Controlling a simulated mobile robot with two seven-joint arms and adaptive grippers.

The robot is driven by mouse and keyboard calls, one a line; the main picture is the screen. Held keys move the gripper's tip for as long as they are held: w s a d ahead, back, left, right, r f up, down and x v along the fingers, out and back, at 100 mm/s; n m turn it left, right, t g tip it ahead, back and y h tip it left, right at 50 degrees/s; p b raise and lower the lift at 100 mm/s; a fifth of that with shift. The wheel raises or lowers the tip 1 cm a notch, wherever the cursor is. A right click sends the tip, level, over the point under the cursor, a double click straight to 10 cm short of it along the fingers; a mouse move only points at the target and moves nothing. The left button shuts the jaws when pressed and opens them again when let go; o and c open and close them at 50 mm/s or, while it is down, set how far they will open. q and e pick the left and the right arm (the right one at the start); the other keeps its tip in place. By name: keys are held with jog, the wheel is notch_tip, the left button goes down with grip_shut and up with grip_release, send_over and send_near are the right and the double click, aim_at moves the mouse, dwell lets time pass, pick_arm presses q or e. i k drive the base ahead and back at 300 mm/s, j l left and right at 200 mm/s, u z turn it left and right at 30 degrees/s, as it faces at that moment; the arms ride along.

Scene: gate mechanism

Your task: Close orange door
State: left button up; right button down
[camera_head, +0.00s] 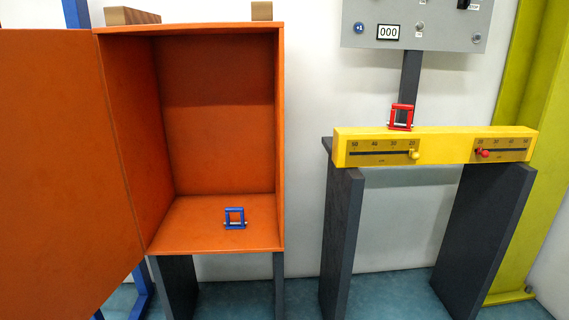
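The orange door (62,165) fills the left of the head view. It stands wide open, swung out to the left from the left edge of the orange cabinet (218,175). The cabinet is open at the front. A small blue square frame (235,218) stands on the cabinet floor. No handle shows on the visible face of the door. Neither of my grippers is in view.
Right of the cabinet, a yellow slider box (435,146) rests on dark grey legs (340,240). A small red frame (401,117) stands on it. A grey panel (418,22) with a display hangs above. A yellow-green post (535,150) stands far right.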

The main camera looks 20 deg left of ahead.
aim_at(69, 237)
jog(key=k+j, duration=0.1)
jog(key=j, duration=0.25)
jog(key=k+j+z, duration=0.1)
jog(key=j, duration=0.3)
jog(key=k+j, duration=0.15)
jog(key=j, duration=0.2)
jog(key=k+j+z, duration=0.1)
jog(key=j, duration=0.25)
jog(key=k+j, duration=0.15)
jog(key=j, duration=0.2)
jog(key=k+j, duration=0.15)
jog(key=j, duration=0.2)
jog(key=z, duration=0.05)
